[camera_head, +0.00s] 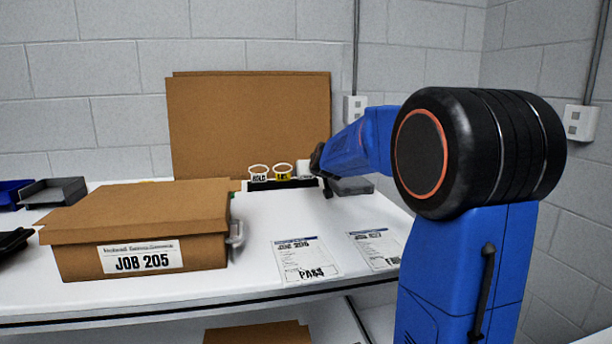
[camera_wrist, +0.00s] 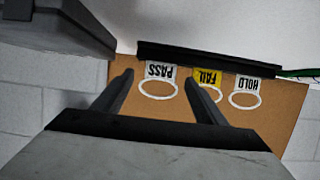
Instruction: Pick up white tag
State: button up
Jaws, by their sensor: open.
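A white tag reading PASS (camera_wrist: 161,72) with a white ring hangs at a black rack (camera_wrist: 205,59) in the wrist view. In the head view the white tag (camera_head: 304,168) is at the right end of the rack, partly hidden by my gripper (camera_head: 318,160). My gripper (camera_wrist: 159,76) is open, its two fingers on either side of the PASS tag in the wrist view. I cannot tell whether they touch it. A yellow FAIL tag (camera_wrist: 208,77) is close to one finger, which partly covers it. A white HOLD tag (camera_wrist: 244,86) hangs beyond it.
A cardboard box labelled JOB 205 (camera_head: 140,255) stands on the white bench at left. Printed sheets (camera_head: 303,259) lie in front of the rack. A brown board (camera_head: 245,120) leans on the wall behind. A grey block (camera_head: 352,186) is right of the rack.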

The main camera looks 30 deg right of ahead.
jog(key=shift+x, duration=1.7)
jog(key=c, duration=1.1)
